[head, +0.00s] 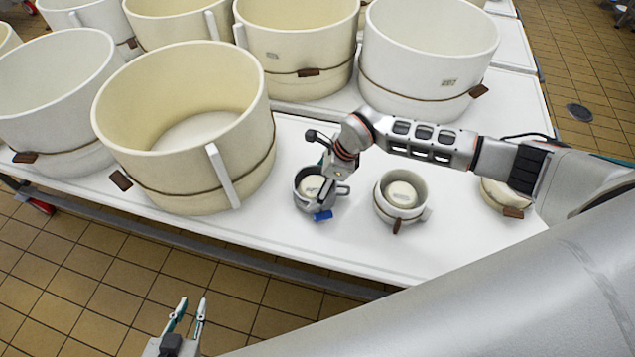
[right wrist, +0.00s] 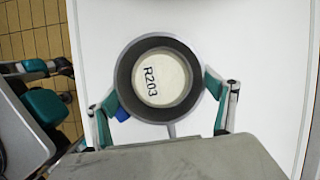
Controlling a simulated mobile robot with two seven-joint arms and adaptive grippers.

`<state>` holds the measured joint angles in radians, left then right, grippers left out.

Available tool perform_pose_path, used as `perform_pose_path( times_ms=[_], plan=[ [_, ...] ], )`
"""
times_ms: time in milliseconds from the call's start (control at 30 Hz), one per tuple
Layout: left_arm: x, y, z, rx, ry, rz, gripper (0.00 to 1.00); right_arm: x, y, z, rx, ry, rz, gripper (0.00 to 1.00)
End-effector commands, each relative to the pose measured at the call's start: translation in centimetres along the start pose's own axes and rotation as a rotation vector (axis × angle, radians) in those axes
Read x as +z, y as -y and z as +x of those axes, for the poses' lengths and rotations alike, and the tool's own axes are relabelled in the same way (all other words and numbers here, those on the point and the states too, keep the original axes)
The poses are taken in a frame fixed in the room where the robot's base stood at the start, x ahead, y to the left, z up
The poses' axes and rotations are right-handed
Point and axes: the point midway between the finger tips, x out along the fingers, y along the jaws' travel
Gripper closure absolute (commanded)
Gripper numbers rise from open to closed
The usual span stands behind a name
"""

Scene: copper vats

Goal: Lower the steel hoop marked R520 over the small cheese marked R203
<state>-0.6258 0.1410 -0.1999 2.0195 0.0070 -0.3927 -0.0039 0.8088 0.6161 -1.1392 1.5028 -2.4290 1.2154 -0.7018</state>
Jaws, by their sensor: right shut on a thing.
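The small cheese (right wrist: 163,80), a pale disc with R203 on top, lies inside the ring of the steel hoop (right wrist: 124,75) in the right wrist view. The hoop is grey with a dark inner wall and a blue tab; its mark is not readable. In the head view the steel hoop (head: 303,197) stands near the table's front edge with the cheese (head: 312,183) partly hidden. My right gripper (right wrist: 167,97) is shut on the hoop, a finger on each side. Whether the hoop touches the table, I cannot tell. My left gripper (head: 192,303) is open and empty over the floor.
A small white mould (head: 383,208) with a pale cheese stands right of the hoop. Another mould (head: 495,195) is partly hidden under my right arm. Large cream moulds (head: 240,150) with brown cords fill the table's back and left. The white table (head: 350,250) is clear at front.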

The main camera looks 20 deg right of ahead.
Motion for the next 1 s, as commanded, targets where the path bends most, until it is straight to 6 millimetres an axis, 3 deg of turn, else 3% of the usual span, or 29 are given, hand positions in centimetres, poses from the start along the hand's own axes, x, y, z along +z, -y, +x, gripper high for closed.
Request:
perform_pose_path(
  times_ms=[867,900,933,1000],
  plan=[
    [1.0,-0.2,-0.3,0.003,0.015,-0.003,0.78,-0.2,0.1,0.7,-0.001,0.002,0.000,0.48],
    [1.0,-0.2,-0.3,0.003,0.014,-0.003,0.78,-0.2,0.1,0.7,-0.001,0.002,0.000,0.06],
    [1.0,-0.2,-0.3,0.003,0.014,-0.003,0.78,-0.2,0.1,0.7,-0.001,0.002,0.000,0.00],
    [0.9,-0.2,-0.2,0.003,0.014,-0.003,0.78,-0.2,0.1,0.7,-0.001,0.002,0.000,0.00]
  ],
)
